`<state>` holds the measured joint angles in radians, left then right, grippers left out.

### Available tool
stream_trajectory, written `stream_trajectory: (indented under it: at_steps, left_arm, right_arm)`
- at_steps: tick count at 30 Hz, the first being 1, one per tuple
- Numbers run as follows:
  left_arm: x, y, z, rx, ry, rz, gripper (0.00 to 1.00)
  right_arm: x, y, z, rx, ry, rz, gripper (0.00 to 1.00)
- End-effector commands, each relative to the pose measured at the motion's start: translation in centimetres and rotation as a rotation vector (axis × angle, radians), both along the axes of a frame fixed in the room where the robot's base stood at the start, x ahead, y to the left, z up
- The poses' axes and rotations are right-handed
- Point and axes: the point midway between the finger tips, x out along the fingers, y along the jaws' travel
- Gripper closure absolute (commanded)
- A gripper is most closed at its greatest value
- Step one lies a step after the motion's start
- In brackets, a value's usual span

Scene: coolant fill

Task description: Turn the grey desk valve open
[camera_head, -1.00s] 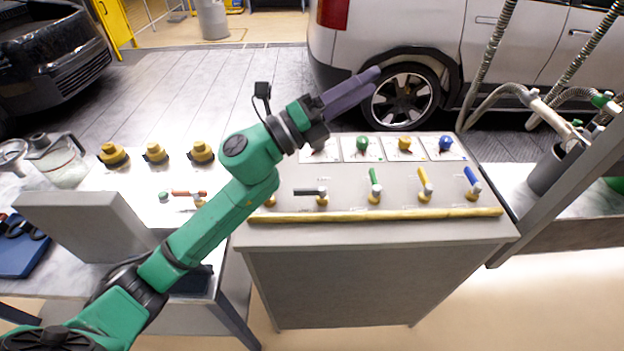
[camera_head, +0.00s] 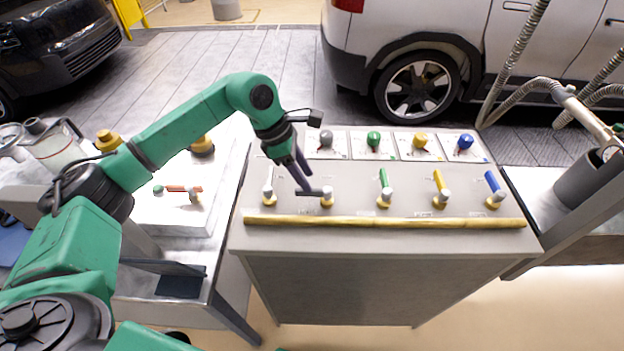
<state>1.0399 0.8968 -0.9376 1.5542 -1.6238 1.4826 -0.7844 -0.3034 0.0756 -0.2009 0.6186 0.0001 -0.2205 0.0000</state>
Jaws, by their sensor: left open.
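The grey desk valve (camera_head: 327,199) is on the sloped desk panel, with a dark grey lever on a brass base. Its lever points left, across the row. My left gripper (camera_head: 302,180) reaches down from above with its purple fingers at the lever's free end. The fingers are open, and the tips partly cover the lever end; I cannot tell whether they touch it. My right gripper is not in view.
A white-levered valve (camera_head: 269,190) stands close left of the gripper. Green (camera_head: 384,190), yellow (camera_head: 440,190) and blue (camera_head: 494,190) levers stand to the right. A yellow rail (camera_head: 390,222) runs along the desk's front. Coloured knobs line the back.

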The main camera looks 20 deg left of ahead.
Motion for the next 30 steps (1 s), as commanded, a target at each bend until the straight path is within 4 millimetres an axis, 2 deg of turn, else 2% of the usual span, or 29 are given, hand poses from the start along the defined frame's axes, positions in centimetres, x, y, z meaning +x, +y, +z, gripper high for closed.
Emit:
stream_trajectory:
  at_steps: [1, 6, 14, 15, 17, 18, 19, 30]
  left_arm:
    - [0.0, -0.5, -0.7, -0.001, 0.004, -0.002, 0.54]
    - [0.3, -1.4, -3.2, -0.002, 0.001, 0.001, 0.54]
    - [0.4, -1.6, -3.8, -0.002, -0.001, 0.000, 0.54]
    - [0.4, -1.6, -3.8, -0.002, -0.001, 0.000, 0.58]
    - [0.4, -1.6, -3.8, -0.002, -0.001, 0.000, 0.80]
    - [0.4, -1.6, -3.8, -0.002, -0.001, 0.000, 0.96]
    - [0.4, -1.6, -3.8, -0.002, -0.001, 0.000, 1.00]
    - [0.4, -1.5, -3.7, -0.002, -0.003, 0.001, 1.00]
  right_arm:
    - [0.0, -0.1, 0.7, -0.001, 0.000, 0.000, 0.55]
    - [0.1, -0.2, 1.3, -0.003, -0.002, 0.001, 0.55]
    - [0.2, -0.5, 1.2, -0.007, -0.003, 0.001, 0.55]
    - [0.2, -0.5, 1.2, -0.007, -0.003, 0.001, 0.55]
    - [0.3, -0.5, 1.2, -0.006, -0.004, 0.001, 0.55]
    - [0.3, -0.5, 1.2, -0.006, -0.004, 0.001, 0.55]
    - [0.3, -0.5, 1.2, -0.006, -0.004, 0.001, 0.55]
    - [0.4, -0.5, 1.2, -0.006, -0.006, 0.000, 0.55]
